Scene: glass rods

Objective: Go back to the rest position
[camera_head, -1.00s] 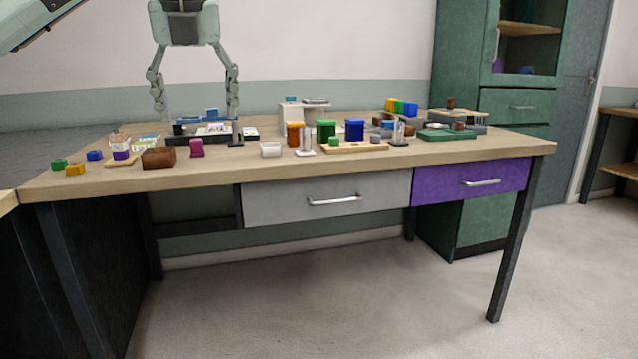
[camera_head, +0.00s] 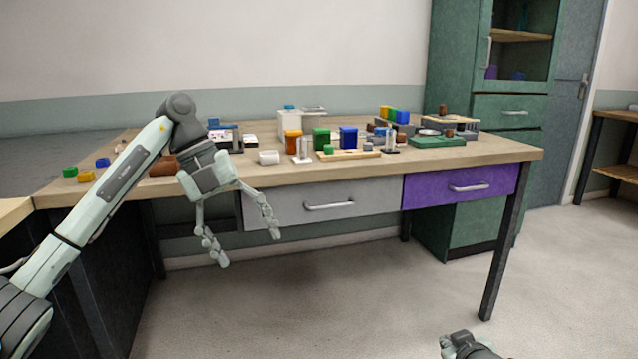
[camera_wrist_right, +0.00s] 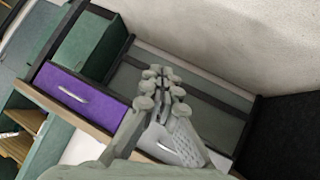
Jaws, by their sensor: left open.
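My left gripper (camera_head: 248,247) hangs in front of the workbench (camera_head: 500,152) in the head view, below the edge of its top. Its two fingers are spread, pointing down, with nothing between them. My left arm reaches in from the lower left and hides part of the bench's left end. My right gripper (camera_wrist_right: 162,75) shows in the right wrist view with its fingertips together and nothing visible between them. In the head view only a small part of the right arm's end (camera_head: 466,346) shows at the bottom edge, low over the floor.
A grey drawer (camera_head: 370,202) and a purple drawer (camera_head: 425,190) are shut. A green cabinet (camera_head: 455,80) stands behind right. The floor (camera_head: 330,300) in front is clear.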

